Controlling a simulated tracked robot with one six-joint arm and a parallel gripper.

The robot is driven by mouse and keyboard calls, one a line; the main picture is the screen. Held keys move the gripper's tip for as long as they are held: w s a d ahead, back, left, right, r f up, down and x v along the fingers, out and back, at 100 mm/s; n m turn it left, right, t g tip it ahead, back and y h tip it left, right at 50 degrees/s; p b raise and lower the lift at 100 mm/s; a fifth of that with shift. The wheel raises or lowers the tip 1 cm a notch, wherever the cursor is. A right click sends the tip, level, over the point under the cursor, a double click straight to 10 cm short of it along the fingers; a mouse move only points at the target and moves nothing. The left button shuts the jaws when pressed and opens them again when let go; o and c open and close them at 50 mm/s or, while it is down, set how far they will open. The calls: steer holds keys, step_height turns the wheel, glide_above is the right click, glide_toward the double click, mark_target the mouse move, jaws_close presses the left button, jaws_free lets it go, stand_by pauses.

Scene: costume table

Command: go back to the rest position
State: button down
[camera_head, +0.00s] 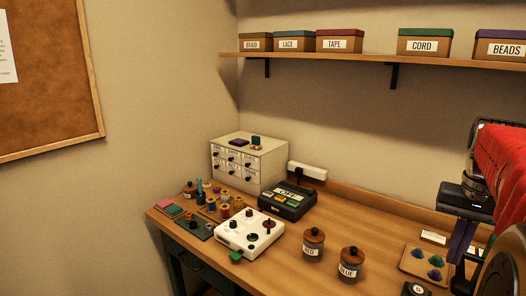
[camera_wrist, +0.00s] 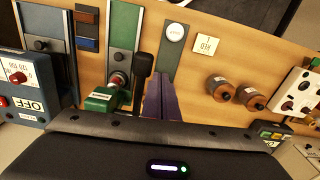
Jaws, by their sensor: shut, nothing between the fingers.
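My gripper (camera_head: 462,242) is at the right of the head view, its purple fingers pointing down over the right part of the wooden table (camera_head: 385,225). The red upper part of my arm is behind and above it. In the wrist view the purple fingers (camera_wrist: 158,95) are together in the middle, with nothing seen between them. Beside them stand a black handle (camera_wrist: 143,66) and a green block (camera_wrist: 104,98); I cannot tell whether the fingers touch the handle.
A tray of coloured pieces (camera_head: 413,268) lies left of my gripper. Two lidded jars (camera_head: 313,244) (camera_head: 349,265), a white knobbed box (camera_head: 246,229) and a drawer cabinet (camera_head: 270,160) stand further left. A shelf (camera_head: 375,61) with boxes runs above. An OFF-labelled blue box (camera_wrist: 25,95) is left.

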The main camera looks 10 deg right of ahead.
steer(key=w+a+f+n+t+h, duration=0.1)
steer(key=a+n, duration=0.1)
steer(key=a, duration=0.7)
steer(key=w+a+f+n+t, duration=0.1)
steer(key=a+n+t, duration=0.1)
steer(key=a, duration=0.8)
steer(key=s+a+f+n+t, duration=0.1)
steer(key=s+a+f+n, duration=0.1)
steer(key=a, duration=0.5)
steer(key=s+a+f+n+t+y, duration=0.1)
steer(key=s+a+f+n, duration=0.2)
steer(key=a, duration=0.4)
steer(key=shift+s+a+f, duration=0.4)
steer(key=shift+s+f, duration=0.1)
steer(key=shift+s, duration=0.25)
